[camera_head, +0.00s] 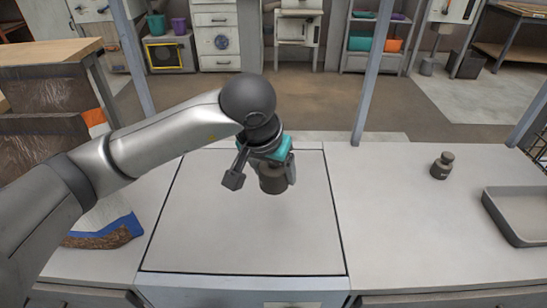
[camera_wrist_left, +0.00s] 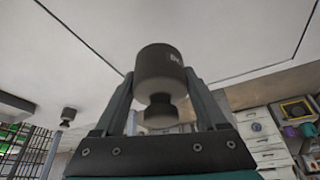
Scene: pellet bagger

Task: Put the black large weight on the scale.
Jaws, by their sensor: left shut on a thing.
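The black large weight (camera_head: 272,181) is a dark cylinder with a narrower neck, held upright over the scale (camera_head: 240,235), the pale square plate outlined in the counter. My left gripper (camera_head: 277,170) is shut on the weight, with its fingers on both sides. In the left wrist view the weight (camera_wrist_left: 161,68) sits between the two fingers, with a small label on its side. I cannot tell for sure whether its base touches the plate. My right gripper is not in view.
A smaller dark weight (camera_head: 442,166) stands on the counter to the right. A grey tray (camera_head: 519,216) is at the right edge. A blue, white and brown bag (camera_head: 108,232) is at the left, partly behind my arm. The rest of the plate is clear.

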